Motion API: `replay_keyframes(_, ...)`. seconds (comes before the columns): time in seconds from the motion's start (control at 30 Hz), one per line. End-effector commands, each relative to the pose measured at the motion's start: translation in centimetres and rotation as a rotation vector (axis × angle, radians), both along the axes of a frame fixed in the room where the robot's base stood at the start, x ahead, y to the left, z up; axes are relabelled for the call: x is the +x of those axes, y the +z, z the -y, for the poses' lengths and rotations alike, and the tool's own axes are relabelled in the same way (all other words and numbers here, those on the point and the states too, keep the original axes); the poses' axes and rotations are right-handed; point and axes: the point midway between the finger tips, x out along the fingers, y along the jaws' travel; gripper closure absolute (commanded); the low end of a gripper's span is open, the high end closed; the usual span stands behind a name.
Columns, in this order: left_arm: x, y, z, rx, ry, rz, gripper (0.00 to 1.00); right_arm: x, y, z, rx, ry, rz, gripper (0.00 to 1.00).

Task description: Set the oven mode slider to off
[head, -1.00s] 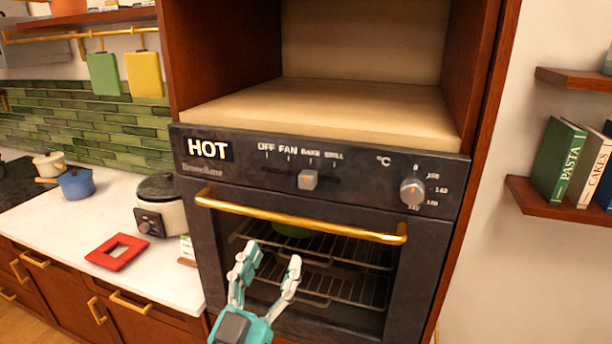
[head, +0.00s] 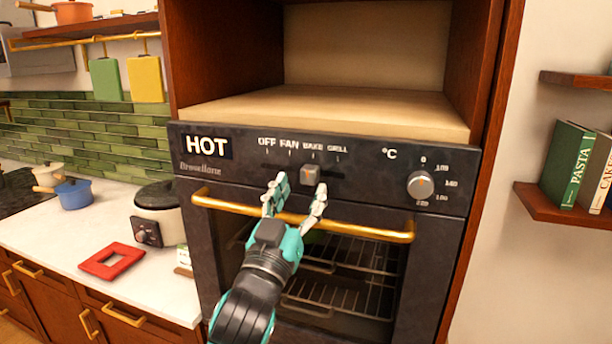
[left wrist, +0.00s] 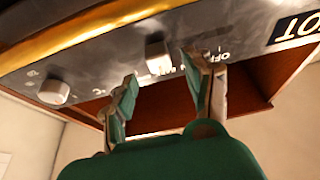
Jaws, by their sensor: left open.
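The oven mode slider (head: 310,174) is a small grey block with a reddish mark on the oven's dark control panel (head: 365,180). It stands under the BAKE label, right of FAN and OFF. It also shows in the left wrist view (left wrist: 157,55), where the panel appears upside down. My left gripper (head: 297,190) is open and empty just below the slider, in front of the gold handle. One fingertip is left of the slider, the other below and slightly right of it. Whether either finger touches the slider cannot be told. My right gripper is not in view.
The gold oven handle (head: 355,231) runs across below the panel, close to my left gripper. A round temperature dial (head: 421,185) is on the right of the panel. A HOT display (head: 209,147) is at the left. The counter holds a rice cooker (head: 158,208) and a red trivet (head: 111,261).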

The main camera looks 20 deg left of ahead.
Motion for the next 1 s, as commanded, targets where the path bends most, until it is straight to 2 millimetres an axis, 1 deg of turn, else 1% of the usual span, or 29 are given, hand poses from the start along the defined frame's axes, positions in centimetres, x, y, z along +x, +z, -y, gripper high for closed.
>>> replay_keyframes(0.03,0.8,0.7,0.0,0.001,0.0,0.0,0.48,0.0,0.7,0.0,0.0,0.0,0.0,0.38)
replay_keyframes(0.1,1.8,1.0,0.0,0.0,0.0,-0.001,0.48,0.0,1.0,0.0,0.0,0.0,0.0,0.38)
replay_keyframes(0.23,2.9,1.4,0.1,0.0,0.0,0.001,0.48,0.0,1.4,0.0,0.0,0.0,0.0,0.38)
replay_keyframes(0.37,3.3,1.4,0.1,-0.001,0.0,0.0,0.48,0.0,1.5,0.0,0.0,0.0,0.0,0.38)
replay_keyframes(0.6,3.4,1.3,0.1,-0.001,0.0,0.001,0.48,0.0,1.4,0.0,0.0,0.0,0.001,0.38)
replay_keyframes(0.67,3.4,1.3,0.1,-0.001,0.0,0.001,0.55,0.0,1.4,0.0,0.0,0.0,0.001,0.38)
replay_keyframes(1.0,3.4,1.3,0.1,-0.001,0.0,0.001,0.99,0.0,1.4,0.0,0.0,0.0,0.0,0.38)
